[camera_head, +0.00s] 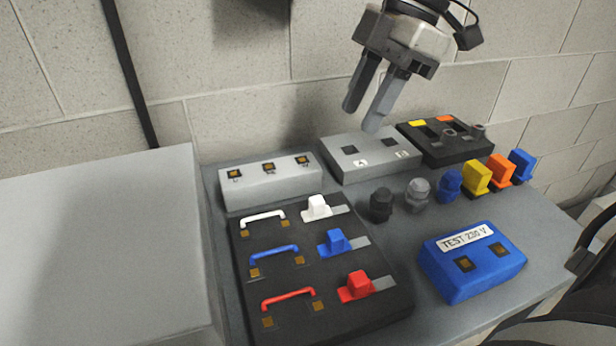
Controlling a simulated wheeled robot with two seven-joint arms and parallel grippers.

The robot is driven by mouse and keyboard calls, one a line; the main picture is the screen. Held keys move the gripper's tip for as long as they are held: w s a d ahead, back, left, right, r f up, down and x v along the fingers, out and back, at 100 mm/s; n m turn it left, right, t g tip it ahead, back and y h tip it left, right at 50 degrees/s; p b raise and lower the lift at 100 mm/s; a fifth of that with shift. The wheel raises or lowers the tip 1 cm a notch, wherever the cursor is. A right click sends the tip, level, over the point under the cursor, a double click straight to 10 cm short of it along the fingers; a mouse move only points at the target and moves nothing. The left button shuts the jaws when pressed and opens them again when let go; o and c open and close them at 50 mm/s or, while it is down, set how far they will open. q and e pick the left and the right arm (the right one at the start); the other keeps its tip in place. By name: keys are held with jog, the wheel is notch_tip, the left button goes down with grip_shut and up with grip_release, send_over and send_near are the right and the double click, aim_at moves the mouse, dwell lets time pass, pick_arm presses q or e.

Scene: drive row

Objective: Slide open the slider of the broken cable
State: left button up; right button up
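A black panel (345,305) lies on the grey table. It carries a white cable (262,216), a blue cable (273,253) and a red cable (287,294), each arched between brass contacts. To the right of each sits a slider in a grey track: white slider (317,207), blue slider (335,242), red slider (358,287). I cannot tell which cable is broken. My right gripper (362,115) hangs above the grey box behind the panel, fingers apart and nothing between them. It is away from all three sliders. My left gripper is not in view.
A blue TEST 230 V box (471,262) stands right of the panel. Grey boxes (268,190) (372,168) and a black box (452,150) line the wall. Several knobs (417,196) and coloured plugs (477,178) stand between. A pale surface (100,250) is at left.

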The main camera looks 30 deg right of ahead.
aim_at(320, 199)
jog(key=b+x, duration=0.1)
jog(key=x, duration=1.3)
jog(key=shift+s+a+f, duration=0.15)
jog(key=shift+a+f, duration=0.05)
jog(key=shift+a, duration=0.05)
